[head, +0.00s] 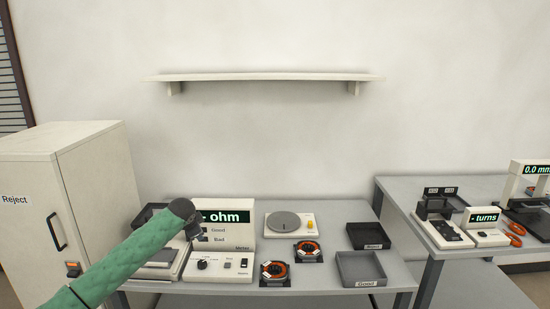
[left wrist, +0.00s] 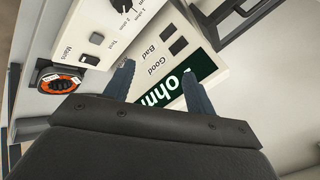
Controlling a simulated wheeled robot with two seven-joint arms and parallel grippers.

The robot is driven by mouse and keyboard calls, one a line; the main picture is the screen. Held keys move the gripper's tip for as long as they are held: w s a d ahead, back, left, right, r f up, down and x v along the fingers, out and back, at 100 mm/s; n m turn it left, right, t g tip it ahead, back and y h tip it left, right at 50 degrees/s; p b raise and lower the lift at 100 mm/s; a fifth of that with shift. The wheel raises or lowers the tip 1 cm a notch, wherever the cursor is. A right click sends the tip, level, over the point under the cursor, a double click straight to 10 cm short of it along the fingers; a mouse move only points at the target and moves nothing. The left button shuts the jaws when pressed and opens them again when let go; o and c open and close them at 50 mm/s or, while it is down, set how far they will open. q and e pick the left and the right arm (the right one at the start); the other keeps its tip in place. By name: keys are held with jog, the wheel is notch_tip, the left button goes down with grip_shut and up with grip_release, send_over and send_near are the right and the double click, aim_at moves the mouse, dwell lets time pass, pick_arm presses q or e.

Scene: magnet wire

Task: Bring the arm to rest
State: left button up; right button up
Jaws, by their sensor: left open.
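My left arm, in a green sleeve, reaches in from the lower left of the head view. My left gripper (head: 193,229) is over the left part of the table, in front of the ohm meter (head: 246,229). In the left wrist view the left gripper's two fingers (left wrist: 160,82) are spread apart with nothing between them. The meter's "ohm" display (left wrist: 185,88) shows behind the fingers. I cannot tell the exact gap between fingers and meter. My right gripper is in neither view.
Two orange-and-black coils (head: 307,250) (head: 275,272) lie on the table, one also at left in the wrist view (left wrist: 60,83). A "Good" tray (head: 360,283) and another dark tray (head: 368,245) stand right. A Reject cabinet (head: 95,200) is left. A shelf (head: 262,76) hangs above.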

pick_arm(q)
jog(key=s+d+f+n+t, duration=0.1)
jog(key=s+d+f+n, duration=0.15)
jog(key=f, duration=0.35)
jog(key=s+d+f+n+t, duration=0.1)
jog(key=s+d+f+n, duration=0.15)
jog(key=f, duration=0.35)
jog(key=s+d+f+n+g, duration=0.1)
jog(key=s+f, duration=0.9)
jog(key=f, duration=0.3)
jog(key=s+d+f+n+g, duration=0.1)
jog(key=s+f+n+g, duration=0.1)
jog(key=s+f, duration=1)
jog(key=s+d+f+g, duration=0.1)
jog(key=s+f, duration=0.6)
jog(key=s, duration=0.6)
jog(key=s+d+f+n+g, duration=0.1)
jog(key=s+f+g, duration=0.1)
jog(key=s+f, duration=0.6)
jog(key=s+d+f+g+h, duration=0.1)
jog(key=s+f, duration=0.6)
jog(key=s, duration=1.3)
jog(key=shift+s+d+f+g, duration=0.2)
jog(key=shift+d+g, duration=0.4)
jog(key=shift+g, duration=0.1)
